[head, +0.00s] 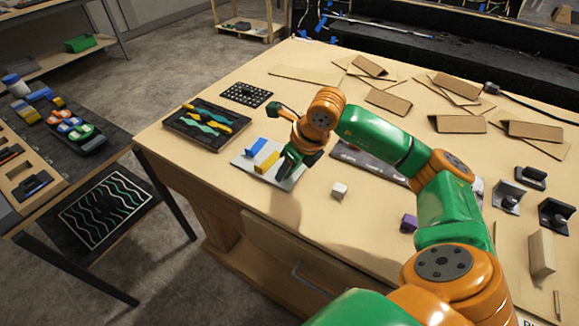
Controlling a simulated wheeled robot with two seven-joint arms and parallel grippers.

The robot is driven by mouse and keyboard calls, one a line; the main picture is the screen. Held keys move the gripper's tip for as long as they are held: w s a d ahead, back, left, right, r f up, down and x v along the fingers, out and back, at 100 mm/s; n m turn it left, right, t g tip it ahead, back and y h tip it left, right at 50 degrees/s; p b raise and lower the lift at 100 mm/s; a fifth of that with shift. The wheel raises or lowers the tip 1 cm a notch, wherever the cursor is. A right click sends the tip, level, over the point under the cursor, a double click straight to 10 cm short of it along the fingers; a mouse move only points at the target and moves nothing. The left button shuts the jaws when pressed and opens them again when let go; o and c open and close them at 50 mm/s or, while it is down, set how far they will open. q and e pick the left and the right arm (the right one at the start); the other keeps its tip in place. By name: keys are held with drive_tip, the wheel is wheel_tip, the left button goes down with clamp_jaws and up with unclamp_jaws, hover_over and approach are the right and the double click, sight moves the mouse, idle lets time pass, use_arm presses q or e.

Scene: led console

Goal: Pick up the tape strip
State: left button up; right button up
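I cannot make out for sure which thing is the tape strip. Small blue strips (329,18) show on the dark console (430,52) at the back. My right gripper (290,166) points down over the right part of a pale grey plate (243,160) at the table's left front. A blue block (255,145) and a yellow block (267,161) sit on that plate, left of the gripper. The gripper's fingers are dark and small, partly hidden by the wrist, so their opening and anything between them cannot be told. My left gripper is not in view.
A dark tray (180,127) with wavy coloured pieces and a perforated black plate (246,94) lie further left. A white cube (339,190) and a purple cube (408,223) stand near the front. Cardboard pieces (388,101) cover the back right. My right arm crosses the table's middle.

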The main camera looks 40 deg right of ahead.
drive_tip(key=shift+s+a+r, duration=0.1)
drive_tip(key=shift+a, duration=0.05)
clamp_jaws()
idle(1.0)
